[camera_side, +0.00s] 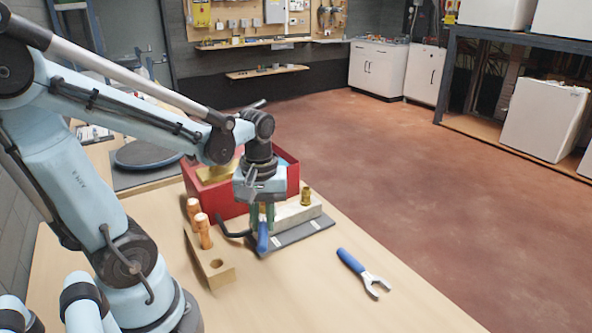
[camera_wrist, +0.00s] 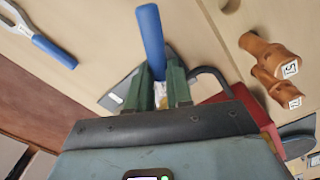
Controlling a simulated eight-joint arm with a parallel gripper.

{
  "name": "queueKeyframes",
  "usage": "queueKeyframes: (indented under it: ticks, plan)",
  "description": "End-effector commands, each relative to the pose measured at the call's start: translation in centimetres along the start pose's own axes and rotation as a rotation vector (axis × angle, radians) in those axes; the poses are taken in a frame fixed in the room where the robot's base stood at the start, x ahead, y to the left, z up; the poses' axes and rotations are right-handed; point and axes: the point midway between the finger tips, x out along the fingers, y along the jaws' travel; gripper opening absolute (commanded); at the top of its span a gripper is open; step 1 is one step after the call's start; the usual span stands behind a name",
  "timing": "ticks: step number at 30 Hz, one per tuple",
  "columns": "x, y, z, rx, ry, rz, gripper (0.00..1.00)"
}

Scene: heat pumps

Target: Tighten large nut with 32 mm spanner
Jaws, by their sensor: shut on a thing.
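My gripper (camera_side: 262,214) points down over a pale block (camera_side: 298,214) on a dark plate (camera_side: 310,233). Its green fingers (camera_wrist: 161,88) are shut on a blue-handled spanner (camera_wrist: 150,35), whose handle also shows below the gripper in the side view (camera_side: 262,236). The spanner's jaw is hidden, so I cannot tell whether it is around a nut. A brass fitting (camera_side: 305,196) stands upright at the block's right end. A second blue-handled spanner (camera_side: 363,273) lies loose on the table and shows at upper left in the wrist view (camera_wrist: 38,40). I cannot read either spanner's size.
A wooden holder (camera_side: 217,268) with orange-handled tools (camera_side: 204,231) stands left of the gripper. A red box (camera_side: 292,178) is behind it. A black hose or bent rod (camera_side: 232,233) curves beside the plate.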

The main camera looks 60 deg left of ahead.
Motion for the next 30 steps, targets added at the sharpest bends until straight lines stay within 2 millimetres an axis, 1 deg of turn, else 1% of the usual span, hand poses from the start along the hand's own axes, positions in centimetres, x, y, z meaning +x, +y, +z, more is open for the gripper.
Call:
queueKeyframes:
  ticks: [13,30]
  plan:
    - [0.0,0.0,-0.2,0.0,0.0,0.0,0.0]
    - [0.0,0.0,-1.4,0.0,0.0,0.0,0.0]
